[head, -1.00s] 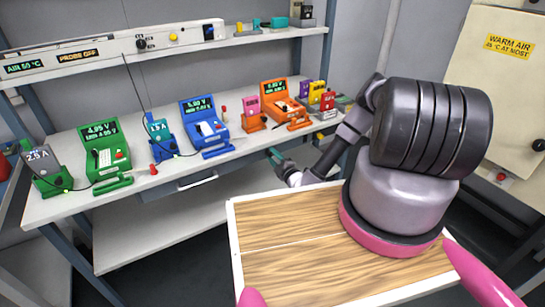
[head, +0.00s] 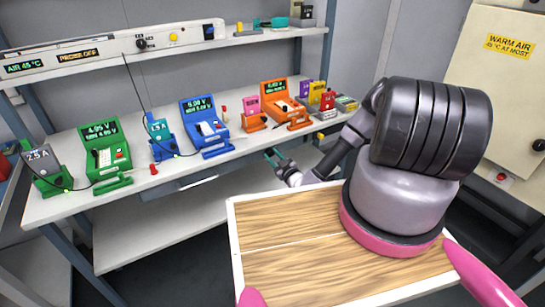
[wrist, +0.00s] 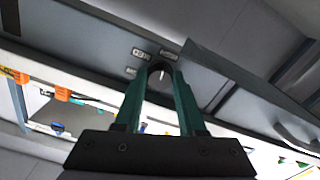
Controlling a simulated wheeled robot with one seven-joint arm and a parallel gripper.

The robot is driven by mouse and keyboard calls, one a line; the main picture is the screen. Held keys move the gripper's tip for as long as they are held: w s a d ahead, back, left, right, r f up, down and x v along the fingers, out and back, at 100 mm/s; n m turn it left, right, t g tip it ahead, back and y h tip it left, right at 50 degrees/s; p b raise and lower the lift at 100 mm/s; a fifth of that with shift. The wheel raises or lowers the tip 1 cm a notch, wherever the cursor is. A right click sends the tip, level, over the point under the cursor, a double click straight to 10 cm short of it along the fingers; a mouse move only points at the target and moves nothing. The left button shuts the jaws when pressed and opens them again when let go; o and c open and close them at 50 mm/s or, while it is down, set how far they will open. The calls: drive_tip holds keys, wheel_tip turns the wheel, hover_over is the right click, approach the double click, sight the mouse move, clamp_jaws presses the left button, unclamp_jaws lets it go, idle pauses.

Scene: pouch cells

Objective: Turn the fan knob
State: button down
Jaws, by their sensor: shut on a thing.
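The fan knob (wrist: 160,70) is a dark round knob with a white pointer line, seen in the wrist view on the grey front panel under the bench edge. My gripper (wrist: 159,84) has its two teal fingers on either side of the knob and is shut on it. In the head view my gripper (head: 272,156) is at the front of the bench, low and right of the drawer handle. The knob itself cannot be made out in the head view.
Small labels (wrist: 141,53) sit beside the knob, too small to read. The bench (head: 130,203) holds green, blue and orange meters with several cells. A shelf panel (head: 110,53) above shows an air reading of about 45 °C. A wall sign (head: 509,46) reads "warm air".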

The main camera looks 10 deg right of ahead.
drive_tip(key=shift+s+f+m, duration=0.1)
drive_tip(key=shift+m, duration=0.8)
drive_tip(key=c, duration=0.5)
unclamp_jaws()
drive_tip(key=v, duration=1)
drive_tip(key=shift+s+d, duration=0.15)
drive_tip(key=shift+s, duration=0.2)
